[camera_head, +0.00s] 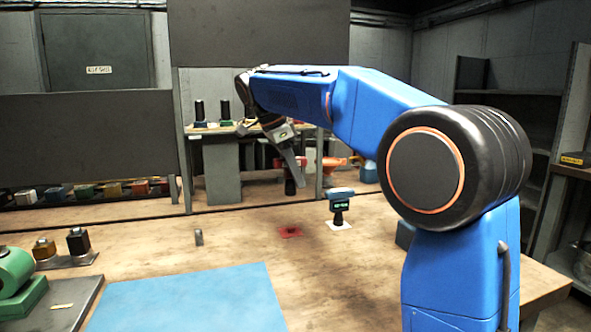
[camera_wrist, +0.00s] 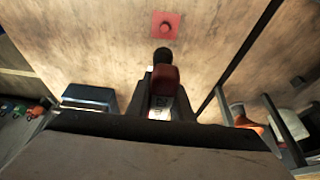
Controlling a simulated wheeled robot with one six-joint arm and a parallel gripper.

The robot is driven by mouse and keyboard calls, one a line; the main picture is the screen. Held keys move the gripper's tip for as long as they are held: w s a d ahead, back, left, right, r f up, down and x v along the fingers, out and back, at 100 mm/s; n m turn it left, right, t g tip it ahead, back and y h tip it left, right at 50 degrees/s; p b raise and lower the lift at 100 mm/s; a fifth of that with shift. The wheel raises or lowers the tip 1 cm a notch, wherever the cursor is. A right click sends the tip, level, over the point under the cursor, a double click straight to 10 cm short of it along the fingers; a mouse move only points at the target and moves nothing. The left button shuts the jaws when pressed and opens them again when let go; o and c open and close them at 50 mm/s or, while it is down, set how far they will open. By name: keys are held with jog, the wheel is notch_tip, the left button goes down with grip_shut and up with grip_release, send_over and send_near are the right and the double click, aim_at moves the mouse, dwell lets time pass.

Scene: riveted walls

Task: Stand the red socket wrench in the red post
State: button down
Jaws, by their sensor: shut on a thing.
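The red socket wrench shows in the wrist view as a dark red body (camera_wrist: 163,80) with a black round end. In the head view its black end (camera_head: 290,187) hangs below my gripper (camera_head: 296,168), above the table. My gripper is shut on the wrench; the gripper (camera_wrist: 161,105) also shows in the wrist view, where the grip itself is partly hidden. The red post is a small stub on a red square plate (camera_head: 290,232) on the table. In the wrist view the red post (camera_wrist: 165,27) lies just beyond the black end, apart from it.
A small grey piece (camera_head: 198,237) stands to the left. A blue mat (camera_head: 190,300) lies in front. The wood around the red plate is clear.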

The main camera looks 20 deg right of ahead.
jog(key=shift+f, duration=4.5)
jog(key=shift+f, duration=1.2)
jog(key=c, duration=1.5)
grip_release()
jog(key=shift+r, duration=0.1)
